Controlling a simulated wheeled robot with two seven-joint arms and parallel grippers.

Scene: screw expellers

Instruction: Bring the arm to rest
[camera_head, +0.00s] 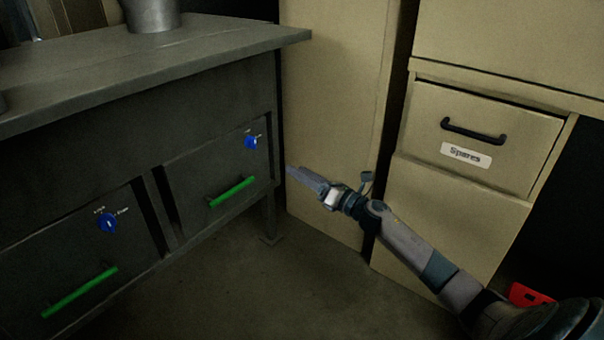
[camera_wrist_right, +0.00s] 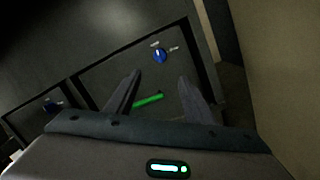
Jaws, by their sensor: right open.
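My right arm comes in from the lower right in the head view. Its gripper (camera_head: 292,172) is in the air near the right end of the dark cabinet, in front of the beige cabinet. In the right wrist view the two fingers of the right gripper (camera_wrist_right: 158,80) are spread apart with nothing between them. Beyond them show a drawer front with a green handle (camera_wrist_right: 148,100) and a blue knob (camera_wrist_right: 160,56). I cannot tell from the head view how far the fingertips are from the drawer. My left gripper is not in view.
The dark cabinet (camera_head: 130,75) has two drawers with green handles (camera_head: 232,191) and blue knobs (camera_head: 251,142). A metal pot (camera_head: 152,14) stands on it. A beige drawer labelled "Spares" (camera_head: 466,154) is at right. A red object (camera_head: 528,295) lies lower right.

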